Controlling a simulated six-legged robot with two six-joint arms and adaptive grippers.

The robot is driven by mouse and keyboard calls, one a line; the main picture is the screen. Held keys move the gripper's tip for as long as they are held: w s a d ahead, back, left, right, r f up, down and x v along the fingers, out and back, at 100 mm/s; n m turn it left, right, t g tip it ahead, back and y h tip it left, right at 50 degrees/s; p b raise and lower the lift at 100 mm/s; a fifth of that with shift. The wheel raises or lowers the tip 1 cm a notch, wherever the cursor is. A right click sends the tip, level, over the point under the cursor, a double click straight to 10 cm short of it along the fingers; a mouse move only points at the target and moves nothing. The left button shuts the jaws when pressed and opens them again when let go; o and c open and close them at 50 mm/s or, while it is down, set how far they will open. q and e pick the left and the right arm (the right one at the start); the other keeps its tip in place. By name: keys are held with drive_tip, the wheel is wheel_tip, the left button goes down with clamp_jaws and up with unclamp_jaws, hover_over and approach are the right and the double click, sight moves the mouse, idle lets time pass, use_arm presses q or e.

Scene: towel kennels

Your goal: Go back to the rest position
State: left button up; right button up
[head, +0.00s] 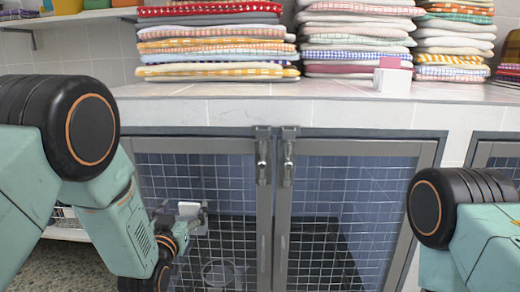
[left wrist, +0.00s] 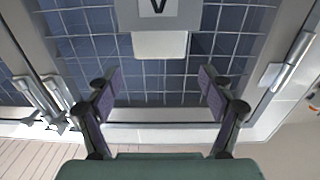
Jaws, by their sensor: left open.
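My left gripper (head: 192,218) is in front of the left mesh kennel door (head: 205,145). In the left wrist view my left gripper (left wrist: 157,88) has its two fingers spread with nothing between them. A white block (head: 188,208) shows at the gripper in the head view. The left wrist view shows a grey plate with a dark mark (left wrist: 158,10) and a pale tab (left wrist: 160,45) beyond the fingers; contact cannot be told. The right mesh door (head: 350,145) stands beside the left one, and both look closed. My right gripper is out of view.
Metal latches (head: 263,160) sit where the doors meet. Above is a tiled counter (head: 300,105) with stacked folded towels (head: 215,40), more towels (head: 355,35) and a small white block (head: 393,80). A shelf (head: 75,17) is at upper left. Speckled floor (head: 55,262) shows at lower left.

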sight(193, 193)
use_arm(q)
drive_tip(key=shift+w+d, duration=0.1)
drive_tip(key=shift+w, duration=1.85)
